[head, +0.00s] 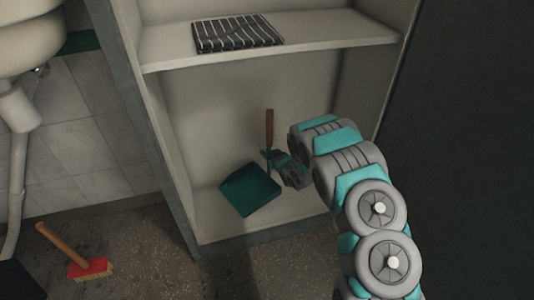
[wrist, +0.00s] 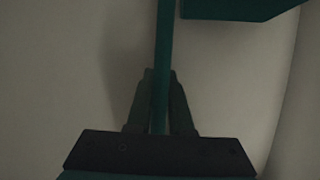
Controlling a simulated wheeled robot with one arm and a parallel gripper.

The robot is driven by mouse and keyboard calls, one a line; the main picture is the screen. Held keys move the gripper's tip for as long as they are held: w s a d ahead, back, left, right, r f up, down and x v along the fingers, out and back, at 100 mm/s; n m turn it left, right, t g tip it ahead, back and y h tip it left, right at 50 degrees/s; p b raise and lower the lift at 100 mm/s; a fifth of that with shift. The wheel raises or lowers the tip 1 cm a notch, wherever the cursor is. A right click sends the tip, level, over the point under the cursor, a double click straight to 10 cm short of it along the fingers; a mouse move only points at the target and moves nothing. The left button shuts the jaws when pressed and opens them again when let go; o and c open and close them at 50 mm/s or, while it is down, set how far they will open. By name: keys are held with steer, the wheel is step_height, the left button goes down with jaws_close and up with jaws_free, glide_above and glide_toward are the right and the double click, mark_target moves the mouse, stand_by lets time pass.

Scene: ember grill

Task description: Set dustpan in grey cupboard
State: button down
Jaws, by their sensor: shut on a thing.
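The dustpan (head: 251,191) has a teal-green pan and an upright handle with a brown grip. It is inside the lower compartment of the grey cupboard (head: 168,140), low near its floor; I cannot tell whether it touches the floor. My gripper (head: 275,160) is shut on the dustpan's handle, below the brown grip. In the wrist view, my gripper's fingers (wrist: 158,105) close around the teal handle, and part of the dustpan's pan (wrist: 240,8) shows at the top. The cupboard stands open at the front.
A striped folded cloth (head: 238,34) lies on the cupboard's shelf (head: 330,32) above my arm. A red brush with a wooden handle (head: 88,268) lies on the floor at left. A sink (head: 28,35) with its pipe is at upper left. A dark panel (head: 475,120) stands at right.

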step_height(320, 180, down, 6)
steer(key=b, duration=0.3)
steer(key=shift+f, duration=0.15)
steer(key=shift+f+b, duration=0.3)
steer(key=shift+f, duration=0.25)
stand_by(0.6)
steer(key=c, duration=0.7)
jaws_free()
steer(key=shift+c, duration=0.2)
steer(key=shift+s, duration=0.1)
